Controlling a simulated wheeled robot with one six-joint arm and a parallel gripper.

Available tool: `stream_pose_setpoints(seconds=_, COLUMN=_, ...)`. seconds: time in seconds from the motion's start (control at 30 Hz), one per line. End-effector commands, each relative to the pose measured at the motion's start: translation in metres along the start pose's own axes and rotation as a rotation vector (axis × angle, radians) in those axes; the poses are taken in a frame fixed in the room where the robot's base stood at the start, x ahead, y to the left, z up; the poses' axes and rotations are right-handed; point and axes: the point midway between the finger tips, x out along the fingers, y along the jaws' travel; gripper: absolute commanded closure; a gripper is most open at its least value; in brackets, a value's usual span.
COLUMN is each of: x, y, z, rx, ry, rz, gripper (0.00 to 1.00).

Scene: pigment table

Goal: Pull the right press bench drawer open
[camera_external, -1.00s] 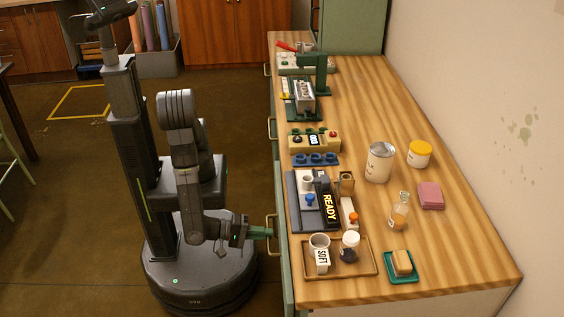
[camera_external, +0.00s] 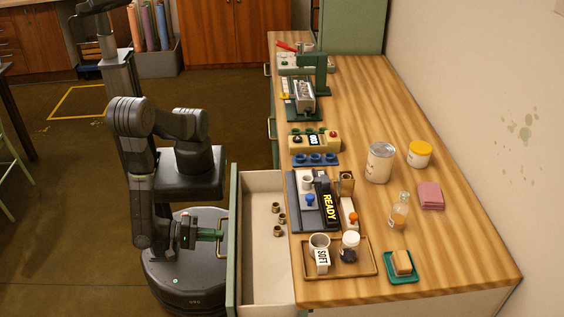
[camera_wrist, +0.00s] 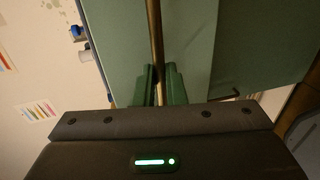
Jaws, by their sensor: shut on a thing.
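The right press bench drawer (camera_external: 262,262) stands pulled well out from the bench in the external view. Its inside is pale, and several small brown cylinders (camera_external: 280,218) lie in it. Its green front panel (camera_external: 234,250) faces my arm. My gripper (camera_external: 219,235) is at the outer side of that panel, shut on the drawer handle. In the wrist view my green fingers (camera_wrist: 160,88) close around the brass bar handle (camera_wrist: 156,40), which runs lengthwise up the picture against the green drawer front (camera_wrist: 205,45). The handle is mostly hidden in the external view.
The wooden bench top (camera_external: 350,285) carries a tray (camera_external: 372,262) with a mug and a jar near the front edge, above the drawer. Open floor (camera_external: 75,235) lies left of my base.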

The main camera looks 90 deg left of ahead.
Motion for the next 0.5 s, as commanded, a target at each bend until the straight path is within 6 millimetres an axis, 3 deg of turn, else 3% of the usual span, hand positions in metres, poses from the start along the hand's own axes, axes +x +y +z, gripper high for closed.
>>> stream_pose_setpoints(seconds=0.27, x=0.0002, y=-0.0008, z=-0.0004, rx=0.0, ry=0.002, rz=-0.001, gripper=1.0)
stream_pose_setpoints(seconds=0.3, x=0.0002, y=-0.0008, z=-0.0004, rx=0.0, ry=0.002, rz=-0.001, gripper=0.83)
stream_pose_setpoints(seconds=0.37, x=0.0003, y=-0.0007, z=-0.0003, rx=0.0, ry=0.001, rz=-0.001, gripper=0.72)
stream_pose_setpoints(seconds=0.5, x=0.0003, y=-0.0005, z=-0.0002, rx=0.0, ry=0.001, rz=-0.001, gripper=0.68)
